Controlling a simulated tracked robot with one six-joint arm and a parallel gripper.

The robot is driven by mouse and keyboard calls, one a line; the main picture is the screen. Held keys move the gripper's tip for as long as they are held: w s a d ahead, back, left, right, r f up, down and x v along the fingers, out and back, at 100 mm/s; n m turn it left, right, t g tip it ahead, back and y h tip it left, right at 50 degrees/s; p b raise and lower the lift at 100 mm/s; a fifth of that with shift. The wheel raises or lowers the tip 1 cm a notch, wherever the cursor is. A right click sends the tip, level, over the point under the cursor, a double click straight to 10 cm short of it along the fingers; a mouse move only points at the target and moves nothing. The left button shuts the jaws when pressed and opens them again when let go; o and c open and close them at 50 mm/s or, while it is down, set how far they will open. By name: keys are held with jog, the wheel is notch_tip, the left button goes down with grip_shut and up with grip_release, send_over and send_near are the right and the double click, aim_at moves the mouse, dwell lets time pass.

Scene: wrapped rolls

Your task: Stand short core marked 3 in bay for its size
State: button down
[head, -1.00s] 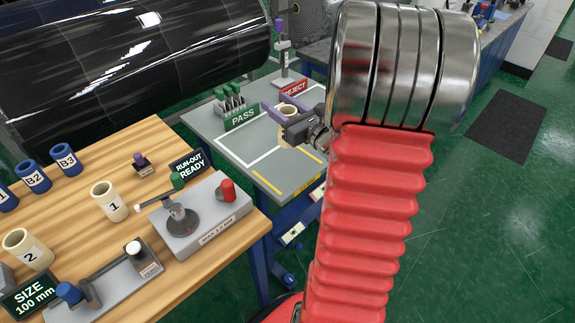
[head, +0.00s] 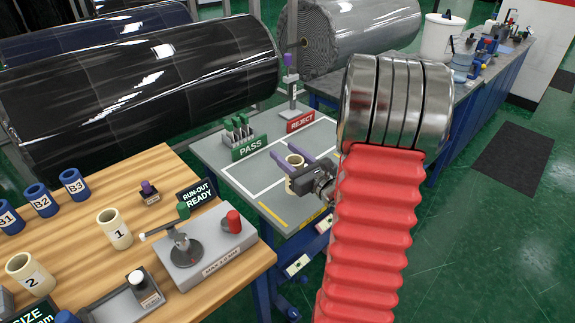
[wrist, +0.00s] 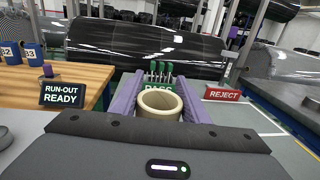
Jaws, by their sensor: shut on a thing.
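My gripper (head: 292,158) is shut on a cream hollow core (head: 295,162), which stands upright between the two purple fingers. The wrist view shows the held core (wrist: 160,103) from above, with its open top facing up. Its number is hidden. It is over the grey table (head: 238,175), in front of the green PASS sign (head: 250,147) and the red REJECT sign (head: 301,121). White lines divide the table top into bays. I cannot tell whether the core's foot touches the table. Cores 1 (head: 115,229) and 2 (head: 31,274) stand on the wooden bench.
The RUN-OUT READY sign (head: 197,193) and a gauge (head: 208,250) stand at the bench's right edge. Blue cores B1, B2 and B3 (head: 73,184) stand behind. Green-topped pegs (head: 238,127) are behind the PASS sign, and a purple-topped post (head: 291,85) is behind REJECT.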

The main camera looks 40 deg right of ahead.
jog(key=shift+f, duration=2.05)
jog(key=c, duration=1)
grip_release()
jog(key=shift+f, duration=0.1)
jog(key=shift+s, duration=0.15)
jog(key=shift+s+a, duration=0.15)
jog(key=shift+s, duration=1.8)
jog(key=shift+s+a, duration=0.2)
jog(key=shift+s, duration=1.75)
jog(key=shift+s+a, duration=0.15)
jog(key=shift+s, duration=1.8)
